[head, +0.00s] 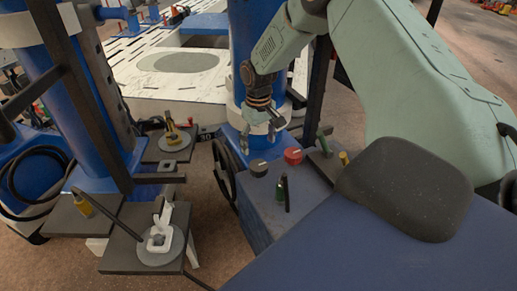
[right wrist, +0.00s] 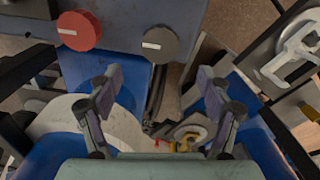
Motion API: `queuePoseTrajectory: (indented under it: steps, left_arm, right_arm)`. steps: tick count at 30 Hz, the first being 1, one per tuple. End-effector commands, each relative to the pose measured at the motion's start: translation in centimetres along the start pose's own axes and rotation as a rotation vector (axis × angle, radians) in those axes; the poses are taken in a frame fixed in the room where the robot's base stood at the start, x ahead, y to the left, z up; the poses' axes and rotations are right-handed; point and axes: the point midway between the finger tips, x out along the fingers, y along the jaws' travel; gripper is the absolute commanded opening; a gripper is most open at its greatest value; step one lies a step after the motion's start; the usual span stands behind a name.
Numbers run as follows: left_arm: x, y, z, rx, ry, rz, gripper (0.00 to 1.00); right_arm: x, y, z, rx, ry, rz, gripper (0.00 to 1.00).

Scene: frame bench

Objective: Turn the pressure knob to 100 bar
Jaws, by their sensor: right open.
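Two round knobs sit on top of a blue-grey box (head: 262,213). One is dark (head: 258,168) with a light pointer line, the other is red (head: 293,155) with a light line. No label shows which one is the pressure knob, and no bar scale is readable. My right gripper (head: 258,138) points down, behind and above the knobs in the head view, and touches neither. In the right wrist view the open, empty fingers (right wrist: 158,82) are below the dark knob (right wrist: 160,44); the red knob (right wrist: 79,30) is to its left. My left gripper is not in view.
A green-and-black upright piece (head: 282,190) stands on the box near the dark knob. A dark pad (head: 405,190) lies to the right. Left of the box are small shelves with a white clamp-like part (head: 160,232) and a brass fitting (head: 171,133). A blue column (head: 256,50) stands behind.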

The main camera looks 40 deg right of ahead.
Motion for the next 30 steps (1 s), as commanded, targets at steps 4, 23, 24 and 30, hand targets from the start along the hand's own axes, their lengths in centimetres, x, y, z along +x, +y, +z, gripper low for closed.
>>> queuePoseTrajectory:
  steps: [4,23,24,30]
  left_arm:
    - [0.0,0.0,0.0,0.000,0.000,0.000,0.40]
    - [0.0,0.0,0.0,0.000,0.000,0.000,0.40]
    - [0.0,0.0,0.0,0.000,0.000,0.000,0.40]
    - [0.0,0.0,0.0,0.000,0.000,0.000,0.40]
  right_arm:
    - [-1.9,0.0,0.0,0.000,0.000,-0.001,0.79]
    - [-1.8,0.0,0.1,0.000,-0.005,0.000,0.79]
    - [-1.2,0.0,0.1,0.001,-0.006,0.000,0.79]
    - [2.1,0.0,0.1,0.000,-0.006,0.001,0.79]
